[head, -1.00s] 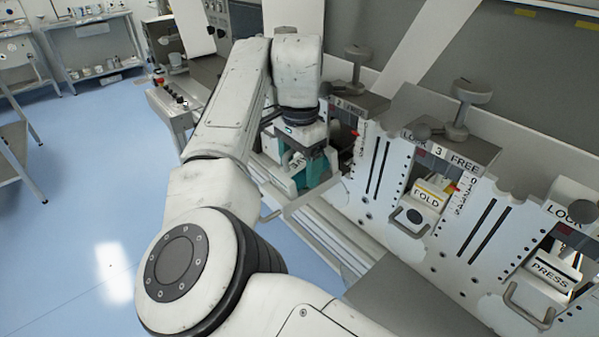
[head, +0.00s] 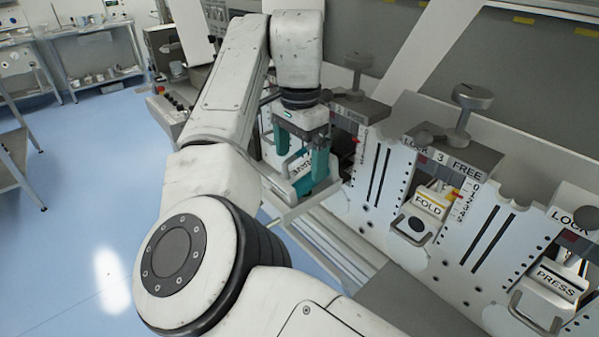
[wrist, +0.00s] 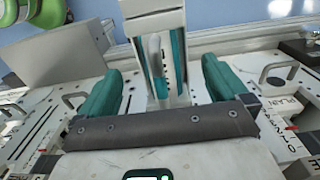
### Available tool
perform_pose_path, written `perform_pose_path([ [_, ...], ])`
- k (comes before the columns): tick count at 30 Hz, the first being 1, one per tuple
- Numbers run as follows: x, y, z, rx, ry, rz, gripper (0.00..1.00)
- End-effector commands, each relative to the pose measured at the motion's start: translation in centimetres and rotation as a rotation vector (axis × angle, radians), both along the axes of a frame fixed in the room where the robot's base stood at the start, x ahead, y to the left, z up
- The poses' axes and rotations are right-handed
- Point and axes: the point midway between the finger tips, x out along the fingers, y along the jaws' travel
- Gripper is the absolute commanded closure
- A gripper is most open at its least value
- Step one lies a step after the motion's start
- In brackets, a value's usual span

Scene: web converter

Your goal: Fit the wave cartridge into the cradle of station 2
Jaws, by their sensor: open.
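The white cartridge with a dark-lettered label (head: 299,166) is at the front of station 2 (head: 352,108), partly hidden by my gripper. I cannot read its label fully. My gripper (head: 302,160) is open, with one teal finger on each side of the cartridge. In the wrist view my gripper (wrist: 163,75) shows gaps between both fingers and the cartridge, whose grey handle (wrist: 156,62) and teal strips lie between them. The cradle of station 2 is hidden behind my gripper and arm, so I cannot tell whether the cartridge sits in it.
Station 3 (head: 447,160), with a FOLD cartridge (head: 428,205), stands to the right. A PRESS cartridge (head: 556,281) is farther right. Clamp knobs (head: 473,96) rise above the stations. Blue floor (head: 80,210) is clear at the left.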

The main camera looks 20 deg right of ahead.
Motion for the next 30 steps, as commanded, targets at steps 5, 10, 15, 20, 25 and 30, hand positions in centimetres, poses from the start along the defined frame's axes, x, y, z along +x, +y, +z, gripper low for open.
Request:
perform_pose_path([
  [5, 0.1, 0.0, 3.8, 0.001, -0.005, 0.0, 0.0],
  [10, 0.1, 0.0, 6.3, 0.001, -0.004, 0.0, 0.0],
  [15, 0.1, 0.0, 7.3, -0.001, -0.003, 0.0, 0.0],
  [20, 0.1, 0.0, 7.4, -0.002, -0.004, 0.0, 0.0],
  [25, 0.1, 0.0, 7.3, -0.002, -0.004, 0.0, 0.0],
  [30, 0.1, 0.0, 7.5, -0.002, -0.004, 0.0, 0.0],
])
